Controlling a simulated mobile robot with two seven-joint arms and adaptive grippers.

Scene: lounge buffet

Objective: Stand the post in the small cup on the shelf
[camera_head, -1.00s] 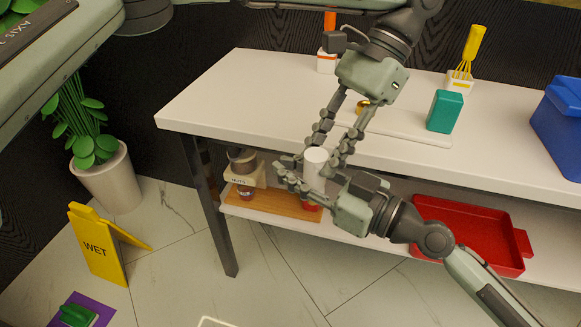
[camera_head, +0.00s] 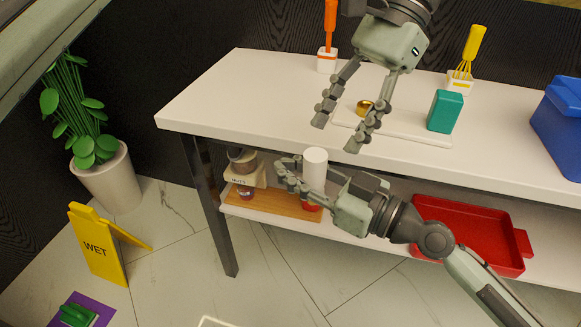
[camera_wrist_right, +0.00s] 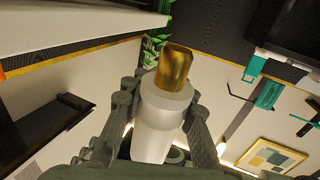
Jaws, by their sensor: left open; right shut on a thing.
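The post is a white cylinder (camera_head: 315,166), held roughly upright at the shelf's front. My right gripper (camera_head: 297,180) is shut on it. In the right wrist view the post (camera_wrist_right: 158,125) sits between the fingers, and its end is gold (camera_wrist_right: 174,68). A red thing (camera_head: 312,207) shows just below the post, partly hidden by my gripper; I cannot tell whether it is the small cup or whether they touch. My left gripper (camera_head: 338,132) is open and empty above the tabletop's front edge, up and right of the post.
A wooden board (camera_head: 272,205) on the lower shelf bears a labelled holder (camera_head: 240,178) and a jar. A red tray (camera_head: 470,218) stands to the right. On the tabletop (camera_head: 230,98) are a teal block (camera_head: 445,111), a gold knob (camera_head: 365,106) and a blue bin (camera_head: 560,125).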

